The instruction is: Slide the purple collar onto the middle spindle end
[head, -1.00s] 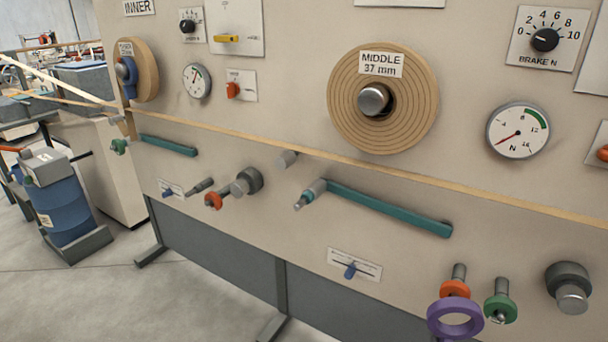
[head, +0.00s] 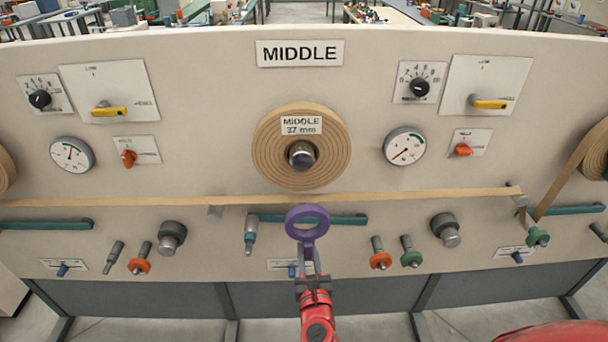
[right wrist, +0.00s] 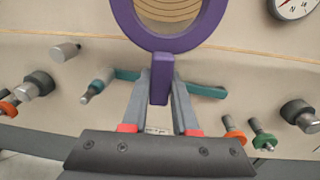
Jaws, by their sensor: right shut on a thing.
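The purple collar (head: 307,236) is an upright ring with a tab below it. My right gripper (head: 307,256) is shut on that tab. In the right wrist view the tab of the collar (right wrist: 160,90) sits between the two fingers of my right gripper (right wrist: 161,80). The middle spindle end (head: 302,155) is a dark-tipped metal stub at the centre of the tan roll, under the "MIDDLE 37 mm" label. In the head view the collar is below the spindle end and apart from it. My left gripper is out of view.
A tan strip (head: 400,195) runs across the panel above a teal bar (head: 345,219). An orange-collared peg (head: 380,258) and a green-collared peg (head: 411,256) stick out to the right of my gripper. A round knob (head: 445,230) stands farther right.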

